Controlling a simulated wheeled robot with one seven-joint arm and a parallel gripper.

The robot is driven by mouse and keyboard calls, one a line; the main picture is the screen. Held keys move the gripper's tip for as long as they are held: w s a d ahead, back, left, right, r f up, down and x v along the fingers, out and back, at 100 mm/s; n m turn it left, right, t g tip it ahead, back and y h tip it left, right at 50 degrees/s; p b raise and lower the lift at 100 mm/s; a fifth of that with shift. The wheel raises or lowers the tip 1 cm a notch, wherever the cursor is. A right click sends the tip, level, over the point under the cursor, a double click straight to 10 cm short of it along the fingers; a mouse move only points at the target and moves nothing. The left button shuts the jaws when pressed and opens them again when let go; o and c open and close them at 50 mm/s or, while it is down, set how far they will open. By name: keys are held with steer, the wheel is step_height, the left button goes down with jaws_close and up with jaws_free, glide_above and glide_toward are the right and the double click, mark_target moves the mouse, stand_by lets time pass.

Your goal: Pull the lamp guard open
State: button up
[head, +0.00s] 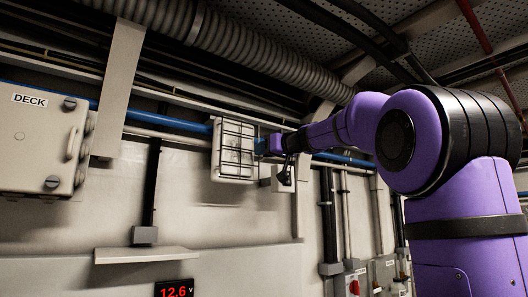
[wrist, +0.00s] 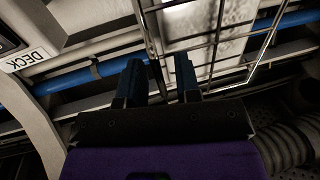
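The lamp guard (head: 237,134) is a dark wire grid over a pale, box-shaped lamp (head: 232,170) on the wall, left of centre in the head view. It looks closed over the lamp's face. In the wrist view the guard (wrist: 216,45) fills the upper middle and right, with the bright lamp face behind it. My gripper (wrist: 158,64) has its two dark blue fingers spread apart. A dark upright of the guard's near edge appears between or just beyond the fingertips; I cannot tell whether they touch it. In the head view my gripper (head: 264,146) is at the guard's right side.
A grey box marked DECK (head: 40,140) is on the wall at left. A blue pipe (head: 170,120) runs behind the lamp. A ribbed duct (head: 245,45) passes overhead. A small shelf (head: 146,254) and a red display (head: 175,289) are lower down.

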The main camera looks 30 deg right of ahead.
steer(key=shift+w, duration=0.15)
steer(key=shift+c, duration=0.2)
jaws_close()
